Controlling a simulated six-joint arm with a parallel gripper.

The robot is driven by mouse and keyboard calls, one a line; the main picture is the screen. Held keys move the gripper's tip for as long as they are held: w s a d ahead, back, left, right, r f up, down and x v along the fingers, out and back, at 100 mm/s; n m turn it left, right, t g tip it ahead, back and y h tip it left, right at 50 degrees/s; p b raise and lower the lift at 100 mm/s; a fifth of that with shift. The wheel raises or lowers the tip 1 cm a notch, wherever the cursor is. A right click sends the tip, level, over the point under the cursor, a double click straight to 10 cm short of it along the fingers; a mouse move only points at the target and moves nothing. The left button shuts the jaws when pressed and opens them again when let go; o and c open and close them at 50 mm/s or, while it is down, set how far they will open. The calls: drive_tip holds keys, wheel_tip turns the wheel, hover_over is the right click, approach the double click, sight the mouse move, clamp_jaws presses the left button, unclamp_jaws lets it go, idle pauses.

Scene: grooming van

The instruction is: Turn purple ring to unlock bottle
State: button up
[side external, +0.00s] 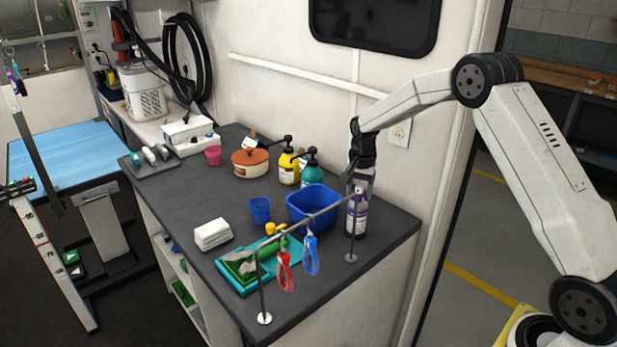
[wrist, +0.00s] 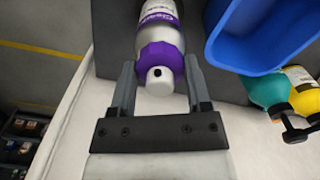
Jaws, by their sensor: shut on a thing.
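My gripper (side external: 358,188) comes down from above onto the bottle top. In the wrist view the two fingers of my gripper (wrist: 160,75) lie on either side of the purple ring and are shut on it. In the side view the ring is mostly hidden between the fingers.
A blue basin (side external: 312,205) stands close beside the bottle. A metal rail (side external: 325,210) with red (side external: 285,270) and blue (side external: 310,253) loops runs in front. Yellow (side external: 288,168) and teal (side external: 312,172) pump bottles stand behind. The wall (side external: 420,170) is near.

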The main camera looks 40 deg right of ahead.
drive_tip(key=shift+r+n, duration=0.1)
drive_tip(key=shift+n, duration=1.9)
drive_tip(key=o, duration=1.3)
drive_tip(key=shift+r, duration=3.9)
